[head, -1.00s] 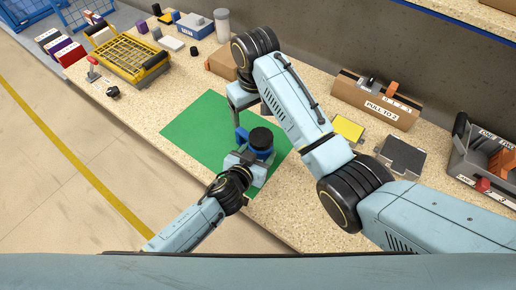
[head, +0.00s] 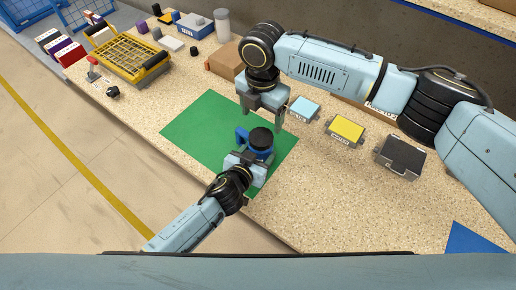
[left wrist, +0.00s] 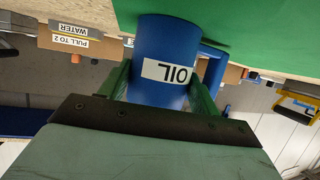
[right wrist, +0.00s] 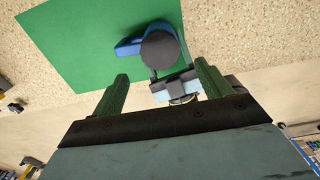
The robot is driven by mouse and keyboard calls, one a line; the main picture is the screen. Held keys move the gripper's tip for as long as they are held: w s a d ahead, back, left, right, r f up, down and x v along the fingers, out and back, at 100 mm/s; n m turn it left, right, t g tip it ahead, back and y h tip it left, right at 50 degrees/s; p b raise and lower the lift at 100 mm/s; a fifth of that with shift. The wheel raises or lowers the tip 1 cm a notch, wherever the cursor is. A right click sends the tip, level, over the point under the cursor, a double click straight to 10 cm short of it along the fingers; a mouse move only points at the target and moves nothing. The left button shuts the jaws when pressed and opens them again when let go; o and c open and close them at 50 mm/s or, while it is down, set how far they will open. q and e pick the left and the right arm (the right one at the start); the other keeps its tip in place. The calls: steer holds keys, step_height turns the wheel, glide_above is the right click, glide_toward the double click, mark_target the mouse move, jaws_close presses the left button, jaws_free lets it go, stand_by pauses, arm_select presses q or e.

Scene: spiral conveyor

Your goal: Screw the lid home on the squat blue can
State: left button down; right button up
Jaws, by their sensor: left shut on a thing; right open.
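The squat blue can (head: 256,151) stands upright at the near right part of the green mat (head: 205,128), its handle to the left. A round black lid (head: 261,138) sits on its top; I cannot tell how tight. In the left wrist view the can (left wrist: 165,45) shows an OIL label. My left gripper (head: 248,160) is shut on the can's body from the near side. My right gripper (head: 262,115) is open and empty, above and beyond the lid. In the right wrist view the lid (right wrist: 160,50) lies ahead of its open fingers (right wrist: 164,85), not between them.
Light blue (head: 304,109), yellow (head: 346,128) and dark (head: 400,157) pads stand to the right of the mat. A yellow wire basket (head: 128,58) and a red-knobbed lever (head: 94,62) are at the left.

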mark_target(261, 137)
steer(key=shift+f, duration=0.1)
steer(key=shift+f, duration=3.95)
steer(key=c, duration=1)
steer(key=m, duration=0.3)
steer(key=shift+m, duration=0.3)
steer(key=m, duration=0.5)
steer(key=o, duration=1.2)
steer(key=shift+r, duration=0.15)
step_height(261, 137, up, 12)
steer(key=shift+f, duration=0.1)
